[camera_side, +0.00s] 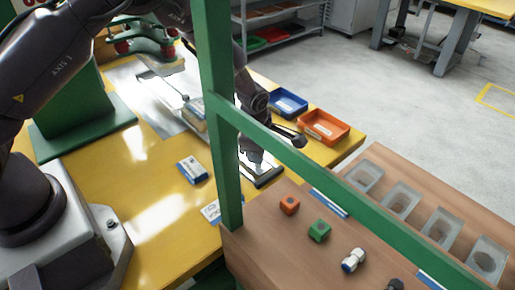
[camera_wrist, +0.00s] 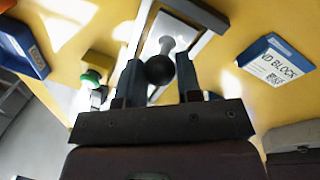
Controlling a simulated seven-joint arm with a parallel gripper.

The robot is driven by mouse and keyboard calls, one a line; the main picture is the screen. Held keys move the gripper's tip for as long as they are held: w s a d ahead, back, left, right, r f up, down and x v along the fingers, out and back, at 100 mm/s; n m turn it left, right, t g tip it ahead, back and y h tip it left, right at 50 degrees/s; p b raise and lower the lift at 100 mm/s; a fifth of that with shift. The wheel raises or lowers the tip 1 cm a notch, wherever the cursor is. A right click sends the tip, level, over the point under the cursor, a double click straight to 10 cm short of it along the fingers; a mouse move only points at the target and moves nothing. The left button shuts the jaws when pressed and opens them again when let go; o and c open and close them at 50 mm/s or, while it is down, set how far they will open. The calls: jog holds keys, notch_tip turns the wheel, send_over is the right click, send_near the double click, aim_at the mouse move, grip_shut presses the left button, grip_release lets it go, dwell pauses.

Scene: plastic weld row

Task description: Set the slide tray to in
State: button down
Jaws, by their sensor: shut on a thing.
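In the wrist view the slide tray (camera_wrist: 193,42) is a pale plate in a dark frame, with a rod ending in a round black knob (camera_wrist: 160,70). My gripper (camera_wrist: 159,72) has one finger on each side of this knob and is shut on it. In the side view my gripper (camera_side: 252,152) is low over the yellow bench, just right of the green post. The post and my arm hide most of the tray there, and I cannot tell how far it is slid.
A blue-and-white ID block (camera_side: 192,170) lies left of the post; it also shows in the wrist view (camera_wrist: 275,62). Blue (camera_side: 287,103) and orange (camera_side: 323,127) bins stand at right. The green frame (camera_side: 223,130) rises close by. A green button (camera_wrist: 91,78) is beside the tray.

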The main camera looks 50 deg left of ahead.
aim_at(191, 103)
jog(key=a, duration=3)
jog(key=shift+a+r, duration=0.1)
jog(key=shift+a, duration=0.35)
jog(key=c, duration=0.9)
grip_release()
jog(key=shift+o, duration=0.5)
jog(key=shift+d, duration=0.2)
notch_tip(191, 103, up, 13)
jog(key=s+d, duration=0.1)
jog(key=s, duration=0.1)
jog(key=shift+d+f, duration=0.15)
jog(key=shift+f, duration=0.05)
jog(key=shift+s, duration=0.1)
